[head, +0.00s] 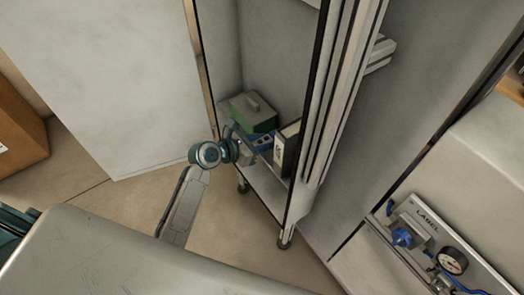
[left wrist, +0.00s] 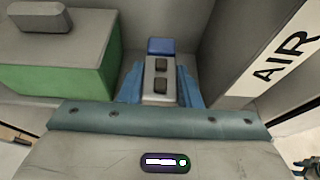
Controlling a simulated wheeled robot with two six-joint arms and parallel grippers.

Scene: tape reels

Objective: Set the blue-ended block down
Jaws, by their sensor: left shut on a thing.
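The blue-ended block (left wrist: 161,92) is grey with two dark squares on its top and a blue far end. In the left wrist view it sits between the blue fingers of my left gripper (left wrist: 159,78), which is shut on it. In the head view my left gripper (head: 256,142) reaches into the open cabinet, low down, with the block (head: 265,141) between the green-sided box and the white-and-dark box. Whether the block touches the surface under it cannot be told. My right gripper is not in view.
A green-sided box with a grey lid and handle (left wrist: 58,65) stands close on the left. A dark box with a white "AIR" face (left wrist: 270,72) stands close on the right. In the head view, the cabinet's upright post (head: 338,95) rises right of my arm.

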